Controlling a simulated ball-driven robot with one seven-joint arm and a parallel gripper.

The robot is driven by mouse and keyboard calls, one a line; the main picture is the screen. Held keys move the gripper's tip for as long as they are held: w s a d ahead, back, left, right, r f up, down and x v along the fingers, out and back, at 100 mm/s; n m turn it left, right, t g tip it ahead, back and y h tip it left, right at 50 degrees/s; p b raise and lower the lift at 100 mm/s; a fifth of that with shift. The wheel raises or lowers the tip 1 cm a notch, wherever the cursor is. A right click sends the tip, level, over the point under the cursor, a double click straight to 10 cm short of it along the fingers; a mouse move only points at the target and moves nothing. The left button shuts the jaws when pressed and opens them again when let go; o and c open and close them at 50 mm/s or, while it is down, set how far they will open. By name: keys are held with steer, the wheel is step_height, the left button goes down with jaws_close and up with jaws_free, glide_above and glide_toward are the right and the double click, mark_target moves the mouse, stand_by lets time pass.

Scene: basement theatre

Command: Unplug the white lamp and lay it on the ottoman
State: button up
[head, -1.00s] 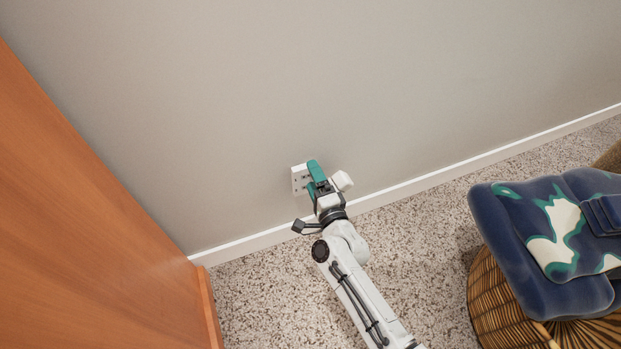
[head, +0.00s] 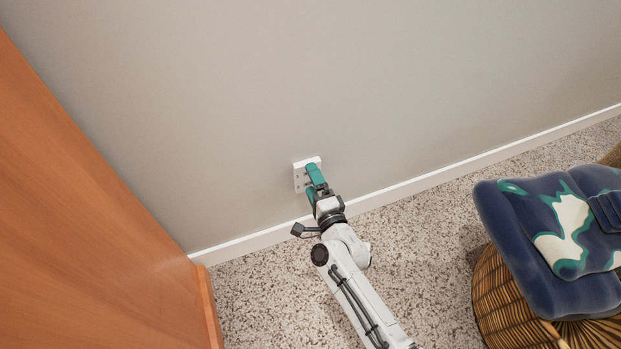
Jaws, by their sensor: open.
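My gripper (head: 313,182), with teal fingers, is open in front of the white wall outlet (head: 298,180), low on the wall. Its fingers cover part of the outlet plate. I cannot tell whether they touch it. The white lamp is not visible; it may be hidden behind my gripper or arm. What looks like the ottoman (head: 497,302), with a woven wicker side, stands at the right edge, partly out of view. Navy cushion-like fabric with a white and teal pattern covers its top.
An orange-brown wooden panel (head: 90,200) fills the left side. A white baseboard (head: 430,184) runs along the grey wall. Speckled carpet (head: 425,240) lies clear between my arm and the ottoman.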

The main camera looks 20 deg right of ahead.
mark_target(309, 184)
steer(key=shift+f+b, duration=1.6)
steer(key=shift+f, duration=0.15)
steer(key=shift+w+f, duration=0.1)
steer(key=shift+f, duration=0.15)
steer(key=shift+d+f, duration=0.1)
steer(key=shift+f, duration=0.3)
steer(key=shift+f, duration=0.4)
steer(key=shift+f+p, duration=0.3)
steer(key=shift+p, duration=0.05)
steer(key=shift+f, duration=0.35)
steer(key=shift+f, duration=0.1)
steer(key=shift+f+b, duration=0.3)
steer(key=shift+f, duration=0.4)
steer(key=shift+f, duration=0.2)
